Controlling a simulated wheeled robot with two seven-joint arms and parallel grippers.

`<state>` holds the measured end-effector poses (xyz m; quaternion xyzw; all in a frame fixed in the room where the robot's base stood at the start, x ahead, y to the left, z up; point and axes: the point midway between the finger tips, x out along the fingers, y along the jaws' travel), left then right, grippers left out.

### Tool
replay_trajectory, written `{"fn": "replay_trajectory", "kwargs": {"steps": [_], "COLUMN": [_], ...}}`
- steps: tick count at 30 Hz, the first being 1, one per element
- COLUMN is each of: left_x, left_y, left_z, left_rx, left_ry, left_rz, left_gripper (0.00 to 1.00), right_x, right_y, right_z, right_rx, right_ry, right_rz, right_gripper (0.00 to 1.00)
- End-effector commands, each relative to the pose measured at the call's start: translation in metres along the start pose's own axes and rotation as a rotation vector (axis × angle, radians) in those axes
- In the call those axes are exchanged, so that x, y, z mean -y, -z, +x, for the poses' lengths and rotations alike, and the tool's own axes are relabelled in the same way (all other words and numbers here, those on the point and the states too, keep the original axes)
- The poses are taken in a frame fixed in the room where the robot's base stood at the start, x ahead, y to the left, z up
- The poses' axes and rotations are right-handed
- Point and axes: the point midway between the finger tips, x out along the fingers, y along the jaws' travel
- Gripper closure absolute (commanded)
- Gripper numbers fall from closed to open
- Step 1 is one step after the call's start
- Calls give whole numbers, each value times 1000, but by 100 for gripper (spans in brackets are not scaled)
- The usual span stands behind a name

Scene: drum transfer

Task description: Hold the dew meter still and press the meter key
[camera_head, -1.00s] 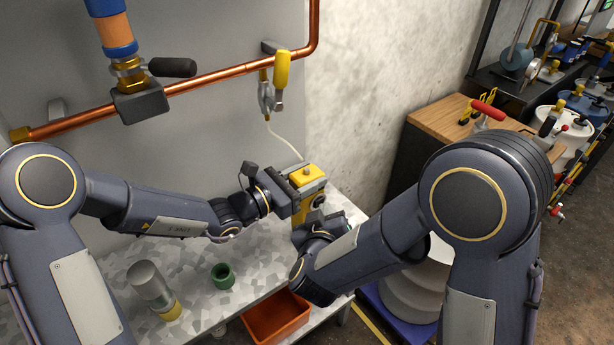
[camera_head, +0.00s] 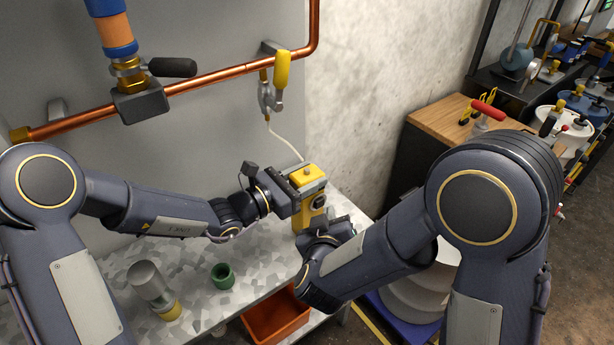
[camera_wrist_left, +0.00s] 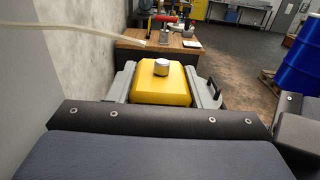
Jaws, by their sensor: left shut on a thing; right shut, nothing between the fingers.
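The dew meter (camera_head: 309,214) is a yellow box with grey parts, standing upright at the bench's right part, near the wall. Its yellow top with a silver knob shows in the left wrist view (camera_wrist_left: 161,88). My left gripper (camera_head: 303,186) is shut on the meter's upper part from the left; its grey fingers (camera_wrist_left: 161,80) flank the yellow top. My right gripper (camera_head: 322,232) is shut and empty, low in front of the meter, close to its lower face. A dark round part shows on the meter's front. I cannot make out the key or whether the right fingertips touch it.
A pale hose (camera_head: 286,143) runs from the yellow-handled valve (camera_head: 282,70) toward the meter. An orange bin (camera_head: 275,318) sits below the bench's front edge.

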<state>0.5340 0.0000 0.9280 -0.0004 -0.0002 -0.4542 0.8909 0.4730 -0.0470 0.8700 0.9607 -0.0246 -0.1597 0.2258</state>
Motion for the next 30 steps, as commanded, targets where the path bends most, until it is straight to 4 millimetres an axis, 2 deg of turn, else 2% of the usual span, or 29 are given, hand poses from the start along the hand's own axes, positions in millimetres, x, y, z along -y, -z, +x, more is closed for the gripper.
{"fn": "replay_trajectory", "kwargs": {"steps": [15, 30], "left_x": [0, 0], "left_y": [0, 0], "left_z": [0, 0], "left_rx": [0, 0], "left_ry": [0, -1], "left_rz": [-1, 0], "left_gripper": [91, 91], "right_x": [-25, -27], "right_y": [-25, -27], "right_z": [-35, -37], "right_rx": [0, 0], "right_ry": [0, 0], "right_rz": [0, 0], "right_gripper": [100, 100]}}
